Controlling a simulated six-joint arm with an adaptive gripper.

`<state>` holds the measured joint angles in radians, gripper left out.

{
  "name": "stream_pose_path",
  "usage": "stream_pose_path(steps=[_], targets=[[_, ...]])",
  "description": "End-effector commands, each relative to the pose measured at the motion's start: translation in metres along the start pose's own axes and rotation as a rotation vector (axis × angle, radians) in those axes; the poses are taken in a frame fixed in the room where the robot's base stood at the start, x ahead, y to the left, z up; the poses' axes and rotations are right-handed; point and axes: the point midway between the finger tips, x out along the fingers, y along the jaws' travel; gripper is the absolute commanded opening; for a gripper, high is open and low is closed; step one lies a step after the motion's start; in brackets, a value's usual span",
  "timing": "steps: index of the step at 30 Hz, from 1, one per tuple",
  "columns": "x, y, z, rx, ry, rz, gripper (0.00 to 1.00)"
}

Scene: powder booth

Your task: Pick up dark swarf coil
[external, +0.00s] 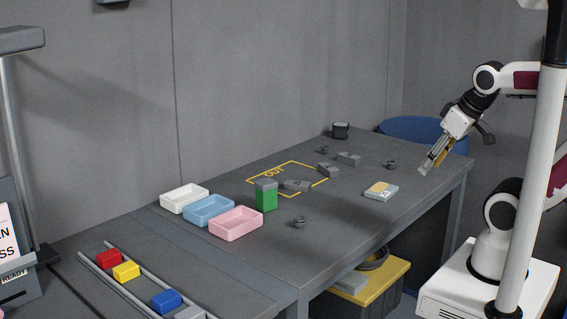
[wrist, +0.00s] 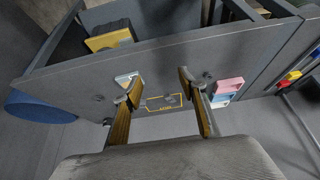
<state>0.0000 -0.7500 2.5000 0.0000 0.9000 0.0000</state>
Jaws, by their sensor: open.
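Several small dark coil-like pieces lie on the grey table; they look alike, and I cannot tell for sure which is the swarf coil. One (external: 391,165) lies near the table's right end, another (external: 300,222) near the front edge, and a third (external: 323,150) toward the back. In the wrist view, one dark piece (wrist: 98,98) shows left of the fingers and one (wrist: 207,75) to the right. My gripper (external: 432,165) is open and empty, raised at the table's right end and apart from every piece. Its spread fingers show in the wrist view (wrist: 158,90).
A yellow-marked rectangle (external: 250,179) holds grey blocks. A green block (external: 266,199), a pink tray (external: 236,224), blue tray (external: 208,210) and white tray (external: 184,198) stand left. A card-like block (external: 381,191) lies near the front edge. A dark cup (external: 340,130) stands behind.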

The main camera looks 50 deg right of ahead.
Motion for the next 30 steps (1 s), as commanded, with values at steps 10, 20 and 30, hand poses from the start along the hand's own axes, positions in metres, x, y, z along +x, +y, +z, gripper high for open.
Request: stream_pose_path(steps=[10, 20, 30], targets=[[0.004, 0.004, -0.006, -0.003, 0.009, 0.013, 0.42], [0.032, 0.03, -0.053, -0.05, 0.085, 0.108, 0.42], [0.074, 0.047, -0.117, -0.166, 0.202, 0.172, 0.42]])
